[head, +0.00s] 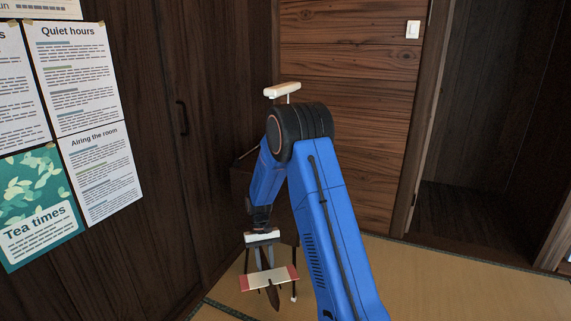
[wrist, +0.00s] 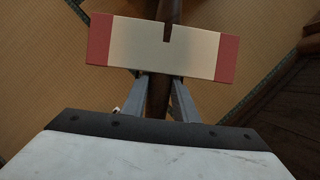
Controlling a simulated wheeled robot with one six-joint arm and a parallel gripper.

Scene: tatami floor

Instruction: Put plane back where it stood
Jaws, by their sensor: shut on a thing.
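The plane (head: 258,281) has a pale cream wing with red tips and a dark brown body. It hangs nose or tail down below my wrist in the head view. It also shows in the wrist view (wrist: 135,42), its wing across the top. My gripper (head: 265,262) has its two grey fingers on either side of the brown body. In the wrist view the fingers (wrist: 160,85) close on it just below the wing. The plane appears held above the tatami. Its lower end is partly hidden in the wrist view, and no stand for it is clearly seen.
A dark wooden box or low cabinet (head: 240,180) stands in the corner behind my arm, mostly hidden. A pale T-shaped piece (head: 282,91) shows above my elbow; I cannot tell what it is. Dark doors with posters (head: 92,75) are left. Tatami (head: 440,285) is clear at right.

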